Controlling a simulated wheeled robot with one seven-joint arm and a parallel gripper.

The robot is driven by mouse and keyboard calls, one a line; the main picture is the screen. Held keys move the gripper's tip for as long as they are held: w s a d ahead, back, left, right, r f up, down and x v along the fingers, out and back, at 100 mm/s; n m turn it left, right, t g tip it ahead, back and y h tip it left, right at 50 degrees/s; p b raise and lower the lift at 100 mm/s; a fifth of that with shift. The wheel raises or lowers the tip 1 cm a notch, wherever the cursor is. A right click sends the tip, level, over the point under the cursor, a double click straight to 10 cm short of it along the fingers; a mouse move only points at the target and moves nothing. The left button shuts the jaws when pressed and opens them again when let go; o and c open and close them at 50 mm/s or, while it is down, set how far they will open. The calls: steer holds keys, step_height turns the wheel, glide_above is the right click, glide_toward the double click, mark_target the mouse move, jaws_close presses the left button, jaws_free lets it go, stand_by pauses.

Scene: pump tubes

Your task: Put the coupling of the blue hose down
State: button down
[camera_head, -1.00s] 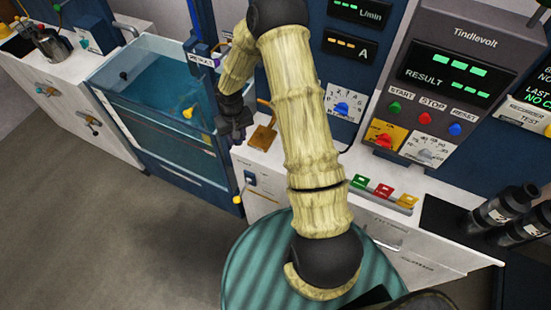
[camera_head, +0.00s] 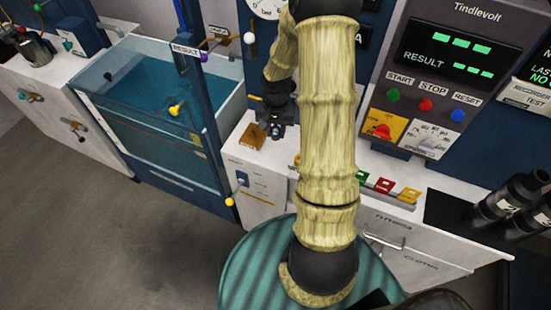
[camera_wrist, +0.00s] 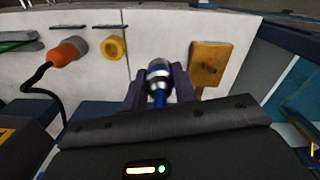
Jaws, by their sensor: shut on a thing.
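The coupling (camera_wrist: 159,80) is a silver and dark collar with a blue part, the end of the blue hose, in the wrist view. My gripper (camera_wrist: 159,90) is shut on it, one dark finger on each side. In the head view my gripper (camera_head: 277,129) is low over the white counter, just right of a brass block. The coupling cannot be made out there, and most of the hose is hidden. I cannot tell whether the coupling touches the counter.
The brass block (camera_head: 254,136) stands close beside my gripper; it also shows in the wrist view (camera_wrist: 210,63). A yellow ring (camera_wrist: 113,47) and an orange plug (camera_wrist: 68,52) with a black cable are left of the coupling. A water tank (camera_head: 160,90) is further left.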

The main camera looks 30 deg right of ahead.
glide_above(275, 155)
steer(key=shift+s+f+p, duration=0.1)
steer(key=shift+f+p, duration=0.35)
steer(key=shift+f, duration=2.45)
steer(key=shift+f+p, duration=0.4)
steer(key=shift+f, duration=1.7)
steer(key=shift+f, duration=0.1)
steer(key=c, duration=1.1)
jaws_free()
